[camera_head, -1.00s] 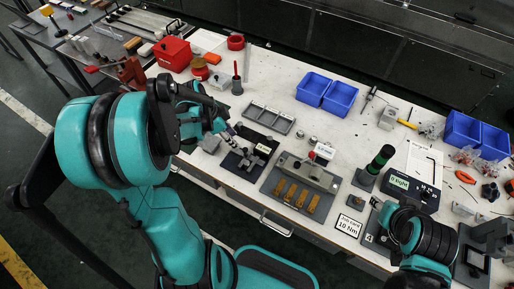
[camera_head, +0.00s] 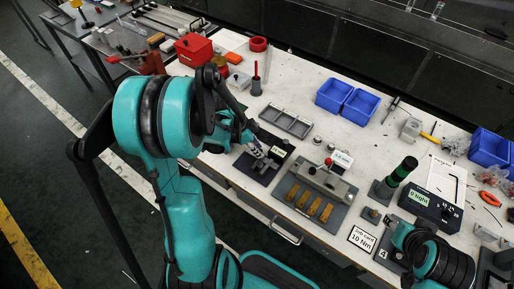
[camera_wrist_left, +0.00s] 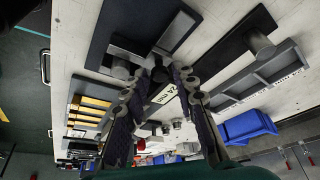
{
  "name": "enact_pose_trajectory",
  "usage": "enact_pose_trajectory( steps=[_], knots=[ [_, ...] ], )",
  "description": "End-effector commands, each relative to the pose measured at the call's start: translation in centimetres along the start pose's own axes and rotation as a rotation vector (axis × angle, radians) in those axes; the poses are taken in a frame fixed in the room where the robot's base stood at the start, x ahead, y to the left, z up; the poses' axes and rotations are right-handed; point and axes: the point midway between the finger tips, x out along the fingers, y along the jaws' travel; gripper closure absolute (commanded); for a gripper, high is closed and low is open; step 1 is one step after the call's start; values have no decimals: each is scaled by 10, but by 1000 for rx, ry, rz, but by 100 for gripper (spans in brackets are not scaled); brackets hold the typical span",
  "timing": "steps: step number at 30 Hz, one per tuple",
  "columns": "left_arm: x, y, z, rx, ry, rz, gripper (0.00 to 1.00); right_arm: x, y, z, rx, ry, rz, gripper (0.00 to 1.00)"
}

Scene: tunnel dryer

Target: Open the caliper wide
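A grey metal piece with two blocky jaws, which I take for the caliper (camera_head: 257,165), lies on a dark plate (camera_head: 250,172) near the front edge of the bench. In the left wrist view the grey jaw pieces (camera_wrist_left: 127,48) stand just beyond my fingertips. My left gripper (camera_head: 256,149) is right above the caliper. In the left wrist view its two fingers (camera_wrist_left: 168,78) are apart, with the jaw pieces close to the tips; whether they touch is unclear. My right gripper (camera_head: 388,222) is small and mostly hidden by its own arm at the right.
Right of the plate stands a grey fixture (camera_head: 326,182) with several brass pieces. A grey compartment tray (camera_head: 287,122) lies behind it. Blue bins (camera_head: 347,97), a green-topped post (camera_head: 403,170) and a red box (camera_head: 193,49) stand farther around.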

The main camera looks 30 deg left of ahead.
Motion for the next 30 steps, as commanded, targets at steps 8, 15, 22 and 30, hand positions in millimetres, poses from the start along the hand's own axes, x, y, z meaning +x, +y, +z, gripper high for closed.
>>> enact_pose_trajectory(
  steps=[8,15,22,30],
  knots=[
    [0,-1,1,0,0,0,100,0,0,0,0,0,0,60],
    [-8,-22,20,-4,0,-2,100,2,0,1,0,0,0,60],
    [-10,-26,24,0,0,0,100,2,0,1,0,0,0,60],
    [-10,-26,24,0,0,0,61,2,0,1,0,0,0,60]
  ],
)
